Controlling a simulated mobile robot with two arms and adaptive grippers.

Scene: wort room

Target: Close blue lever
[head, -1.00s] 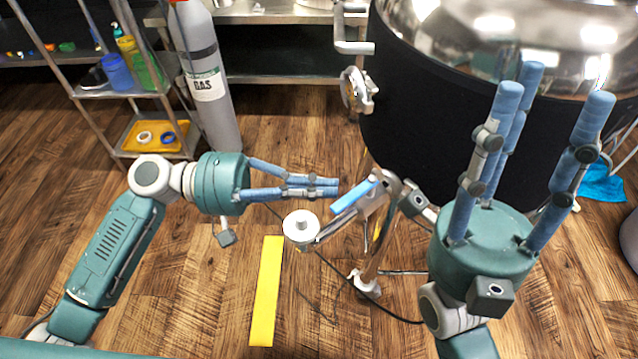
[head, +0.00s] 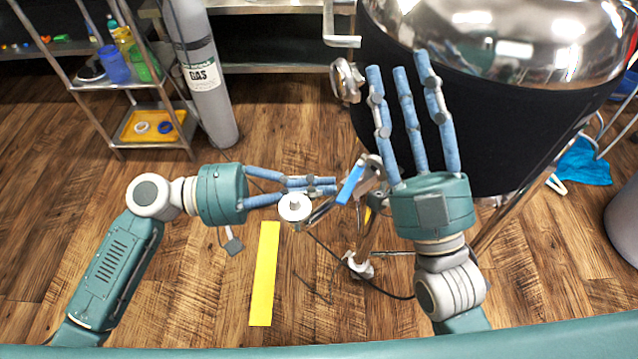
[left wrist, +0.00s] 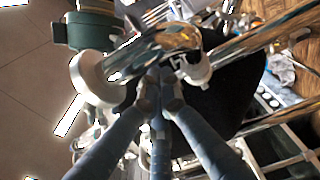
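The blue lever (head: 351,184) sits on a metal pipe fitting in the middle of the head view, angled steeply across the pipe. A round white pipe end (head: 294,207) faces me; it also shows in the left wrist view (left wrist: 92,77). My left gripper (head: 335,186) has its fingers drawn together, with the tips right beside the lever; I cannot tell whether they touch it. In the left wrist view its fingers (left wrist: 158,85) converge by the pipe, and I cannot make out the lever there. My right gripper (head: 405,72) is open and empty, fingers spread upward, right of the lever.
A large black and chrome kettle (head: 500,140) stands behind the right gripper. A grey gas cylinder (head: 203,80) and a metal shelf rack (head: 160,100) stand at the back left. A yellow strip (head: 264,275) lies on the open wooden floor. A dark cable runs below the pipe.

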